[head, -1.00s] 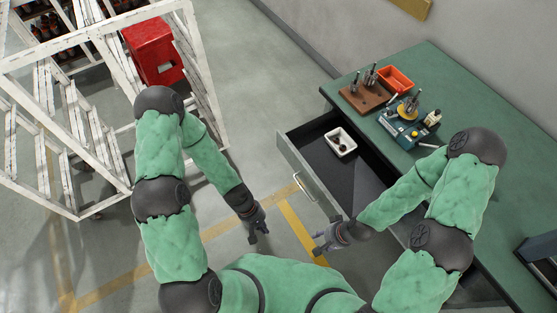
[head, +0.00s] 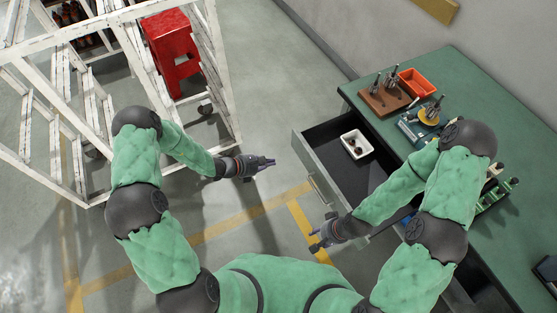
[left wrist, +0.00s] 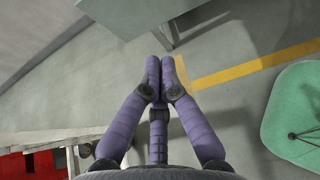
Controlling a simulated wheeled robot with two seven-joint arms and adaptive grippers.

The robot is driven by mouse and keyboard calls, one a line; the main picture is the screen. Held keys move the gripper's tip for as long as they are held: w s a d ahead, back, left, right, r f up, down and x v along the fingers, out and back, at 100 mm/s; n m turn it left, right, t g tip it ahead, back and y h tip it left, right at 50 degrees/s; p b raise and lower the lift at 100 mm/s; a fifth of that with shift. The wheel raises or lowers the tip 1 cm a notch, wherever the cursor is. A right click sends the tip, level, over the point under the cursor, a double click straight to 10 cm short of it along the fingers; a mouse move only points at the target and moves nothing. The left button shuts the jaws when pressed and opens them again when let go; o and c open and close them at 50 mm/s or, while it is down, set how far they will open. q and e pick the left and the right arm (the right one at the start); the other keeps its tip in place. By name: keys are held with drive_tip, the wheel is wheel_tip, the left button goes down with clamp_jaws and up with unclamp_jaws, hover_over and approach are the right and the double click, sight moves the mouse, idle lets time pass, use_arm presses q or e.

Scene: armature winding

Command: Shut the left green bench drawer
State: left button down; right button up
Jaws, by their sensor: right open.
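The left bench drawer (head: 318,172) stands pulled out from the green bench (head: 450,75), with its grey front and bar handle facing my body. A small white tray (head: 357,144) with small dark parts sits inside it. My left gripper (head: 272,161) is in the air left of the drawer front, pointing at it and apart from it. In the left wrist view its purple fingers (left wrist: 160,68) are together with nothing between them. My right gripper (head: 316,240) is open and empty near the drawer's front lower corner. My right forearm covers part of the drawer's right side.
A wooden block with tools (head: 385,98), an orange bin (head: 414,83) and a winding device (head: 425,122) stand on the bench. A white rack (head: 215,70) and red stool (head: 175,55) are at left. Open floor lies between rack and drawer.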

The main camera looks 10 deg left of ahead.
use_arm(q)
drive_tip(key=b, duration=0.2)
approach(302, 156)
wheel_tip(302, 156, down, 3)
drive_tip(key=d, duration=0.2)
drive_tip(key=shift+w+d+b, duration=0.3)
drive_tip(key=shift+w+d, duration=0.3)
drive_tip(key=shift+w, duration=0.15)
drive_tip(key=shift+w+d+b, duration=0.25)
drive_tip(key=shift+w+d, duration=0.35)
drive_tip(key=shift+w, duration=0.15)
use_arm(e)
wheel_tip(302, 156, down, 3)
drive_tip(key=shift+f, duration=0.15)
